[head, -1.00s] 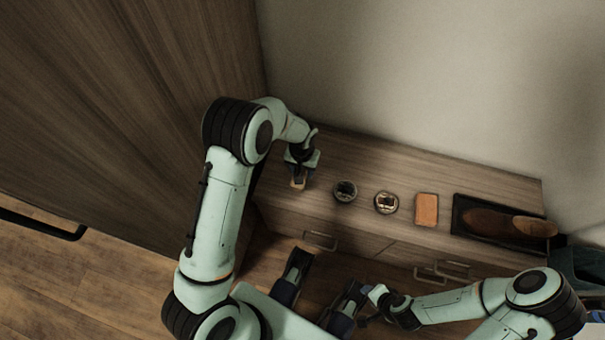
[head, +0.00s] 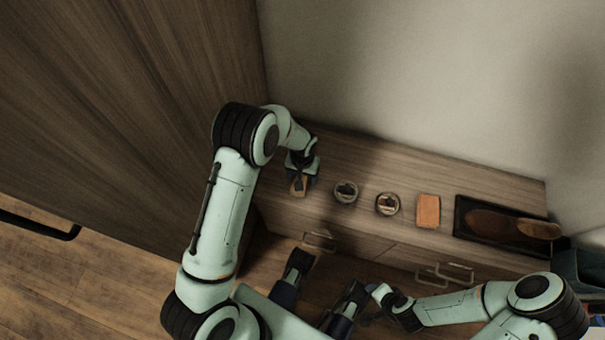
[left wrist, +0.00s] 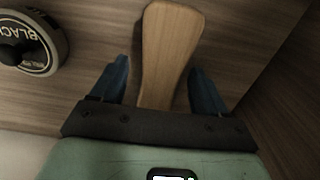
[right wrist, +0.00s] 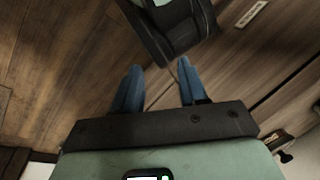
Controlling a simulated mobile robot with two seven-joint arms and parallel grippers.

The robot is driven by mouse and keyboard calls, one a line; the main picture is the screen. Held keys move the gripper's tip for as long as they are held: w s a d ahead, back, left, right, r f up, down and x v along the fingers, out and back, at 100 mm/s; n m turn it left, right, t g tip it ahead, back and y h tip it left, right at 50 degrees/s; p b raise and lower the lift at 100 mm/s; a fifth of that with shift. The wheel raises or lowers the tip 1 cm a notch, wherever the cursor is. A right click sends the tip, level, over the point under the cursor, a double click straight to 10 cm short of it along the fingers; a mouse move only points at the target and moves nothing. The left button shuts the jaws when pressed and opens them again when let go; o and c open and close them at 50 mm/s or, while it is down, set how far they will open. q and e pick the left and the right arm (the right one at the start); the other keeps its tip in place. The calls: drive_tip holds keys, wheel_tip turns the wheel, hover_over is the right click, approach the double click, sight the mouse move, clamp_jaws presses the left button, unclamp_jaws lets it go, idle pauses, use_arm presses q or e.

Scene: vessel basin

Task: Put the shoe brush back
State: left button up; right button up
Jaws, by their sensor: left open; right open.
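The shoe brush, a pale wooden piece with a rounded end, lies on the cabinet top; in the left wrist view its wooden back (left wrist: 170,45) runs between my left fingers. It also shows in the head view (head: 299,189), partly hidden by the gripper. My left gripper (left wrist: 158,75) is open, with one finger on each side of the brush and visible gaps between. My right gripper (right wrist: 158,75) is open and empty, low in front of the cabinet, away from the brush.
Two round tins (head: 345,192) (head: 387,204), an orange block (head: 428,211) and a dark tray (head: 465,212) with brown shoes (head: 492,224) stand in a row to the right. A tall wooden panel (head: 150,90) rises close on the left. Drawer handles (head: 318,241) project from the cabinet front.

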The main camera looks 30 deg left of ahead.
drive_tip(key=shift+r, duration=0.1)
use_arm(q)
drive_tip(key=shift+r, duration=0.35)
wheel_tip(320, 180, up, 12)
drive_tip(key=p, duration=0.3)
drive_tip(key=shift+f, duration=0.2)
use_arm(e)
drive_tip(key=shift+g+y, duration=0.3)
drive_tip(key=shift+g, duration=0.4)
drive_tip(key=s+r, duration=0.1)
drive_tip(key=s+a+r, duration=0.1)
drive_tip(key=s, duration=0.1)
drive_tip(key=s+a+r, duration=0.1)
drive_tip(key=shift+s+r, duration=0.15)
drive_tip(key=shift+s, duration=0.05)
